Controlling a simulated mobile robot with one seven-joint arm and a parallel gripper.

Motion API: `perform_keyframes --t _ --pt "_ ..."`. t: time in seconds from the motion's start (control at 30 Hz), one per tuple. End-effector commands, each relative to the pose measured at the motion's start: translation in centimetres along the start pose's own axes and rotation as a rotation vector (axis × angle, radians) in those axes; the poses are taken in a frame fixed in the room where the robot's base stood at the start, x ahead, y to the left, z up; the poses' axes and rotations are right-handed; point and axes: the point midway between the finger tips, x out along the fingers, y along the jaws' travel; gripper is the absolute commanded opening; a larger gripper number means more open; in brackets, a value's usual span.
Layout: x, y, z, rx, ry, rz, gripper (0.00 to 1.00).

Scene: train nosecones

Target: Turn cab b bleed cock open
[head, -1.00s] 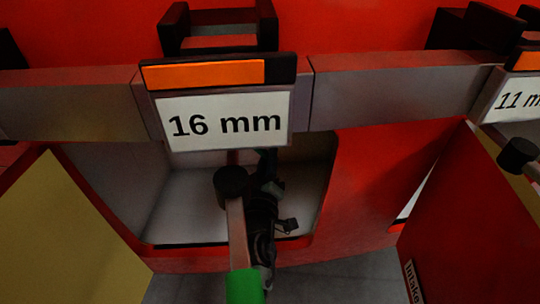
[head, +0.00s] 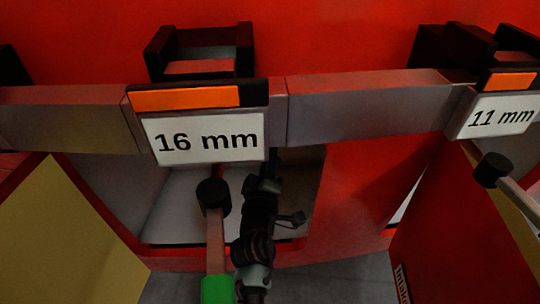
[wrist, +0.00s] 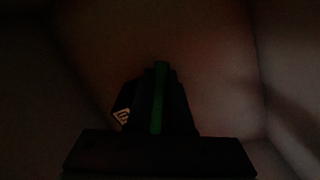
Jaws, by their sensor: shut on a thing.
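My gripper (wrist: 158,100) shows dark in the wrist view, with its fingers closed around a narrow green handle (wrist: 159,95). The picture is too dark to tell how this handle is turned or whether it is the bleed cock's. In the head view my dark arm reaches into a pale recess (head: 180,205) in the red nose, below the "16 mm" label (head: 208,138). The gripper end and what it holds are hidden there. No label naming cab b is readable.
A grey beam (head: 365,105) crosses above the recess, close over my arm. A black-knobbed bar (head: 214,230) with a green sleeve (head: 217,290) stands just left of my arm. A yellow panel (head: 45,235) is at left. An "11 mm" label (head: 500,117) and another black knob (head: 492,170) are at right.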

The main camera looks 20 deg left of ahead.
Motion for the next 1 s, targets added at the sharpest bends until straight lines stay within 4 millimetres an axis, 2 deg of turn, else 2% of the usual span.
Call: perform_keyframes --t 0.1,0.13,0.27,0.67,0.77,1.0 --pt "0.0 -0.1 0.1 0.001 -0.004 -0.002 0.00" --pt "0.0 -0.1 0.1 0.001 -0.004 -0.002 0.25" --pt "0.0 -0.1 0.1 0.002 -0.003 -0.002 0.49" --pt "-0.5 0.0 0.0 0.003 -0.002 -0.002 0.50" --pt "-1.5 0.0 0.0 0.005 -0.002 -0.003 0.50" --pt "-5.6 0.1 0.0 0.005 -0.004 -0.003 0.50"
